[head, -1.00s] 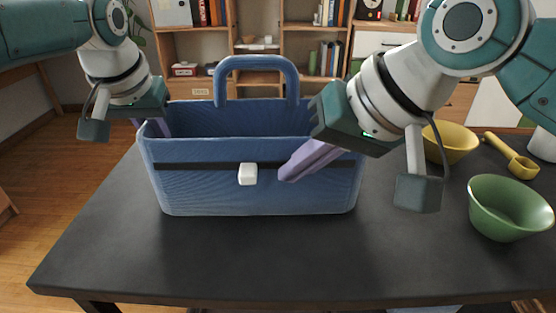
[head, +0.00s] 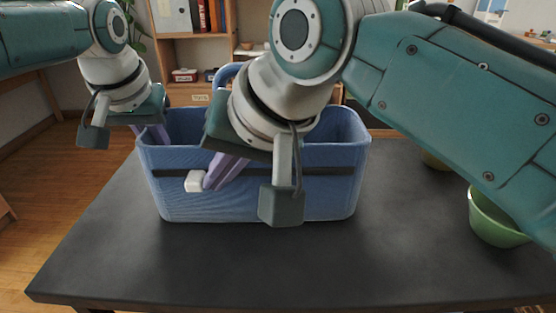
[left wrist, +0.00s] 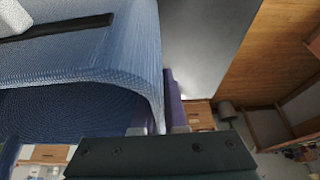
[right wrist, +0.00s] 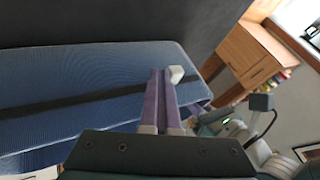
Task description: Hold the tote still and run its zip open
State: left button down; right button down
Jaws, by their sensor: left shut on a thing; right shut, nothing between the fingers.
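The blue tote (head: 335,197) stands upright on the dark table, its top open and its handle mostly hidden behind my right arm. A dark zip strip (head: 325,171) runs across its front. The white zip pull (head: 195,181) is on the left part of that strip; it also shows in the right wrist view (right wrist: 177,74). My left gripper (head: 157,132) is shut on the tote's left rim, its purple fingers either side of the wall in the left wrist view (left wrist: 170,100). My right gripper (head: 213,180) is shut and empty, its fingertips against or very near the pull's right side.
The dark table (head: 150,265) is clear in front of the tote. A green bowl (head: 488,220) stands at the right, partly behind my right arm. A yellow bowl (head: 432,160) is almost fully hidden by that arm. Shelves stand behind the table.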

jog(key=shift+s+a, duration=0.1)
jog(key=shift+a, duration=0.65)
jog(key=shift+d, duration=0.1)
jog(key=s+d+r, duration=0.3)
jog(key=d+r, duration=0.5)
jog(key=shift+s+d, duration=0.2)
jog(key=shift+d, duration=0.2)
pick_arm(q)
jog(key=c, duration=0.9)
grip_release()
jog(key=shift+r, duration=0.15)
